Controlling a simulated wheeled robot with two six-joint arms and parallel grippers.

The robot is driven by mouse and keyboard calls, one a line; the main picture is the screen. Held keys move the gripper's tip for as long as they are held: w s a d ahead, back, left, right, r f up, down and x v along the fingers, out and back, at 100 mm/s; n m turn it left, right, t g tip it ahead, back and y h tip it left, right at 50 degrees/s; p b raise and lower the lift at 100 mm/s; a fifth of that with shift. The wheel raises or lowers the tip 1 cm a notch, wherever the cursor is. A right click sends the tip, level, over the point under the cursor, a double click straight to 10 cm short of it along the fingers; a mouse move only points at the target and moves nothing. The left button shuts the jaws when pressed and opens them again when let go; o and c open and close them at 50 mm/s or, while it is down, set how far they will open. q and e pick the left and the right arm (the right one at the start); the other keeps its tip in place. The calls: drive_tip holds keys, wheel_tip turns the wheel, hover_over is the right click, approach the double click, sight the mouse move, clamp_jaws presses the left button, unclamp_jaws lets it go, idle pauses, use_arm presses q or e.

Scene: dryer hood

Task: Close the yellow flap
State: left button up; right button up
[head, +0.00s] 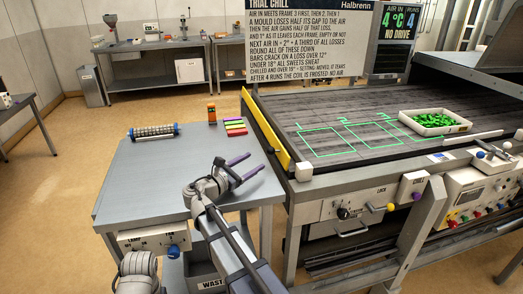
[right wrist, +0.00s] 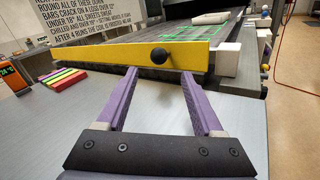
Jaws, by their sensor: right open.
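The yellow flap (head: 266,132) is a long narrow bar along the left edge of the dark slatted machine bed. In the right wrist view the flap (right wrist: 100,54) stands on edge across the bed's end, with a round black knob (right wrist: 159,55) on its face. My right gripper (head: 253,165) has purple fingers and is open and empty above the grey side table, left of the flap's near end. In the right wrist view its fingertips (right wrist: 158,72) point at the flap, one on each side of the knob's line. Contact cannot be told. My left gripper is not in view.
The side table (head: 130,190) carries a beaded roller (head: 154,131), an orange device (head: 212,114) and coloured bars (head: 235,127). A white tray of green pieces (head: 435,122) sits on the bed. A white corner block (head: 303,171) stands by the flap's near end.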

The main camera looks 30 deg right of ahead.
sight(268, 153)
drive_tip(key=shift+w, duration=0.15)
drive_tip(key=shift+x, duration=3.9)
clamp_jaws()
